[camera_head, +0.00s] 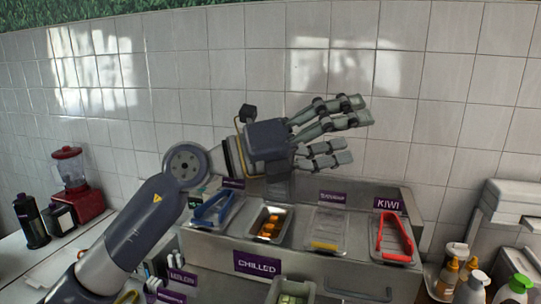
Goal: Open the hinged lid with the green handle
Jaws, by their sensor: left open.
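No green handle shows clearly in the head view. A steel topping station labelled CHILLED holds a row of containers with coloured handles: a blue handle (214,208) at the left, a yellow handle (324,245) on a clear lid (327,224), and a red handle (394,238) at the right. Between blue and yellow is an uncovered tray (259,228) with orange pieces; I cannot tell where its lid is. My left gripper (350,130) is open and empty, above the back of the station, its fingers pointing right. It hides part of the station's rear. My right gripper is not in view.
A red blender (75,185) and dark containers (32,222) stand on the left counter. Several bottles (470,287) stand at the lower right, by stacked grey boxes (508,210). A tiled wall (440,110) rises close behind. A tray of green pieces (291,297) sits at the front.

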